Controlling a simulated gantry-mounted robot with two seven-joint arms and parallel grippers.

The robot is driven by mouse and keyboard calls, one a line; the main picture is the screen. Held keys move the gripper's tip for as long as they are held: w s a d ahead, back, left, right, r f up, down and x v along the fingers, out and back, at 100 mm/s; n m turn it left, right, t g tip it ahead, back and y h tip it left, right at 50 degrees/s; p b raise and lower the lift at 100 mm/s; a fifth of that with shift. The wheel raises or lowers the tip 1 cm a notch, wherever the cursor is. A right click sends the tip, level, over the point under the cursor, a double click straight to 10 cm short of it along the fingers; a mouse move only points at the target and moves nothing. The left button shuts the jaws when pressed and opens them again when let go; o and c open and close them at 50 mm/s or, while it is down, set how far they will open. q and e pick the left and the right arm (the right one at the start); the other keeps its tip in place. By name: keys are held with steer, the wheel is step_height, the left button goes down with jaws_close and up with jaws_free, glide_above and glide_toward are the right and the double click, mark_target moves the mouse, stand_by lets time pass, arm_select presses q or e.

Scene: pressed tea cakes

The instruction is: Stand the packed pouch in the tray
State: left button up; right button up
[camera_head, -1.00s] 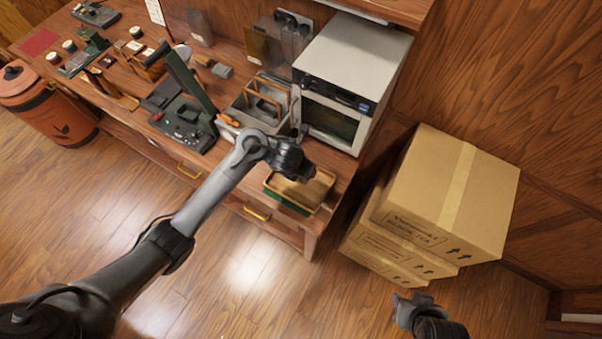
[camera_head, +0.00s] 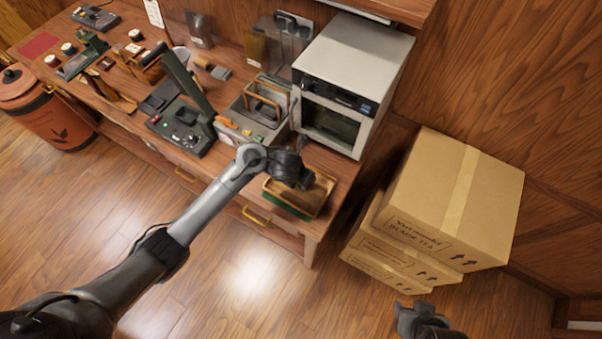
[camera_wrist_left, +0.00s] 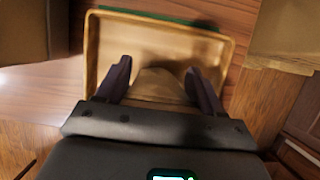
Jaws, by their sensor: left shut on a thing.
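The wooden tray (camera_head: 322,192) lies at the right front end of the counter, with a green edge under it. My left gripper (camera_head: 305,180) is low over the tray. In the left wrist view its fingers (camera_wrist_left: 158,84) are spread on either side of a tan pouch (camera_wrist_left: 158,90) and shut on it. The pouch is within the outline of the tray (camera_wrist_left: 92,55). Its base is hidden, so I cannot tell whether it touches the tray floor. My right gripper (camera_head: 415,312) is at the bottom edge, away from the counter; its jaws are unclear.
A grey oven-like machine (camera_head: 355,65) stands right behind the tray. A grey bin with a wooden handle (camera_head: 250,115) and a dark green sealer-like device (camera_head: 182,125) are to the left. Stacked cardboard boxes (camera_head: 440,200) stand on the floor to the right.

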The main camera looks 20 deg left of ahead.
arm_select(q)
steer(key=o, duration=1.1)
steer(key=d+p+v, duration=0.1)
steer(key=p+v, duration=0.7)
steer(key=v, duration=0.3)
steer(key=s+a+r+m, duration=0.1)
steer(key=s+a+m, duration=0.1)
steer(key=s+m, duration=0.5)
steer(key=s+a+r+m, duration=0.2)
steer(key=s+m, duration=0.5)
steer(key=m, duration=1)
steer(key=s+a+r+m+g, duration=0.1)
steer(key=s+a+m, duration=0.1)
steer(key=s+m, duration=0.6)
steer(key=shift+a+r+m+y, duration=0.15)
steer(key=shift+m, duration=0.85)
steer(key=shift+a+r+m+y, duration=0.15)
steer(key=shift+m, duration=0.85)
steer(key=shift+w, duration=0.1)
step_height(320, 180, up, 9)
steer(key=p, duration=0.9)
steer(key=shift+f, duration=0.1)
